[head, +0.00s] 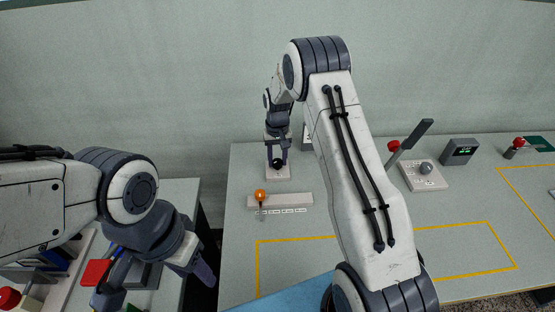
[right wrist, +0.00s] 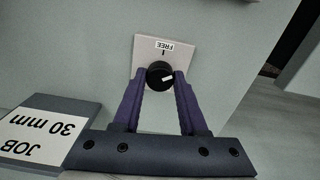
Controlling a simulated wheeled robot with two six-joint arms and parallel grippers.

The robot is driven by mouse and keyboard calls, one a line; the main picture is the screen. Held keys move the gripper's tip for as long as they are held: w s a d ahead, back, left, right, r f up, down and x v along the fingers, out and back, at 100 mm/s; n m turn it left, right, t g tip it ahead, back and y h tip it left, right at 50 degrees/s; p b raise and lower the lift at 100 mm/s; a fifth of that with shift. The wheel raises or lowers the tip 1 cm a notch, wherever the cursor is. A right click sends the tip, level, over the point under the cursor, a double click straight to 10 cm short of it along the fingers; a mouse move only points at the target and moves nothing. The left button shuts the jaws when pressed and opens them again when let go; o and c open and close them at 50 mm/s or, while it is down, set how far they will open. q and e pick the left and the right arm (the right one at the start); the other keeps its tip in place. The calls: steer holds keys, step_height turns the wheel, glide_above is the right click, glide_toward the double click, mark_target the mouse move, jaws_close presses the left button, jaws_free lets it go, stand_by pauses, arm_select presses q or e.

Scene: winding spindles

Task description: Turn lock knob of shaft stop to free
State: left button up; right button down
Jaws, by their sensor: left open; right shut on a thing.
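The black lock knob (right wrist: 155,72) sits on a pale plate (right wrist: 185,43) marked FREE, with a short tick by the word. The knob's white mark points to the right in the right wrist view, away from the tick. My right gripper (right wrist: 161,80) is shut on the knob, one purple finger on each side. In the head view, my right gripper (head: 277,157) is at the back left of the table, over a small pale base (head: 279,173). My left gripper (head: 154,284) is open at the lower left, well away from the knob.
A JOB 30 mm sign (right wrist: 45,136) is close to my right gripper. An orange-topped lever (head: 260,195) stands in front of the base on a grey strip (head: 295,200). A lever box (head: 423,181) and a display (head: 460,151) stand right. My right arm hides mid-table.

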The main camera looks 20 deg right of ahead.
steer(key=n, duration=0.4)
steer(key=shift+n, duration=0.3)
steer(key=n, duration=0.4)
steer(key=shift+n, duration=0.4)
steer(key=shift+r, duration=0.1)
steer(key=shift+c, duration=2.2)
jaws_free()
